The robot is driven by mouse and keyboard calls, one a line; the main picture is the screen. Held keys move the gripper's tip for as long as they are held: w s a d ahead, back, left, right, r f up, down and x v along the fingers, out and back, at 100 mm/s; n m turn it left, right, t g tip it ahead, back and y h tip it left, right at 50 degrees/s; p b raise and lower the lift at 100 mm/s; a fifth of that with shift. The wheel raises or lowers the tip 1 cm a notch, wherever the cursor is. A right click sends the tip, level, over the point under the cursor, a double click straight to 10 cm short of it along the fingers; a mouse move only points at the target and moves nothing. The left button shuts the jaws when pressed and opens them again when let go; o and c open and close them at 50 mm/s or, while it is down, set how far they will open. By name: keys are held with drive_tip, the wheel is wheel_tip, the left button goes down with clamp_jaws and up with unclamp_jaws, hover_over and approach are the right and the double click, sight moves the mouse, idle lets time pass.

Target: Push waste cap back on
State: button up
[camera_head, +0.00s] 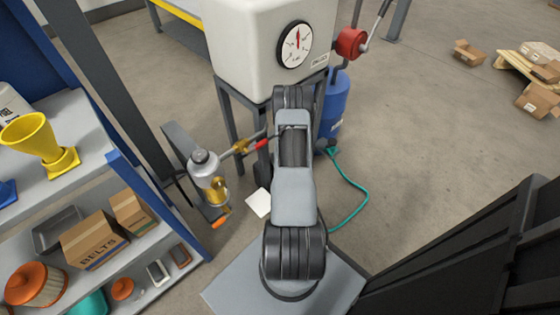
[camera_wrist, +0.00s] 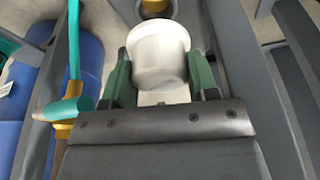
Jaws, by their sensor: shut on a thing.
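My gripper (camera_wrist: 160,77) shows in the wrist view with its two green fingers on either side of a white round cap (camera_wrist: 158,48). It is shut on this cap, which looks like the waste cap. Just beyond the cap, at the top edge, is a grey round part with a yellowish inside (camera_wrist: 153,6); it is cut off by the frame, and I cannot tell if it is the waste opening. The cap appears apart from it. In the head view my arm hides the gripper and the cap.
A white tank (camera_head: 255,45) with a gauge stands on a grey frame. A blue drum (camera_head: 333,105) and a teal hose (camera_head: 365,195) are right of my arm. A clear filter bowl (camera_head: 210,180) is at left, near shelves (camera_head: 150,250).

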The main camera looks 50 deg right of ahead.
drive_tip(key=shift+f+b, duration=0.3)
drive_tip(key=shift+f, duration=0.4)
drive_tip(key=shift+s+b, duration=0.1)
drive_tip(key=shift+b, duration=0.9)
idle(0.6)
drive_tip(key=shift+f+b, duration=1.75)
drive_tip(key=shift+b, duration=0.6)
idle(0.4)
drive_tip(key=o, duration=1.1)
drive_tip(key=shift+r, duration=0.1)
drive_tip(key=p+v, duration=0.5)
drive_tip(key=v, duration=0.8)
drive_tip(key=shift+s+r, duration=0.25)
drive_tip(key=shift+r, duration=0.05)
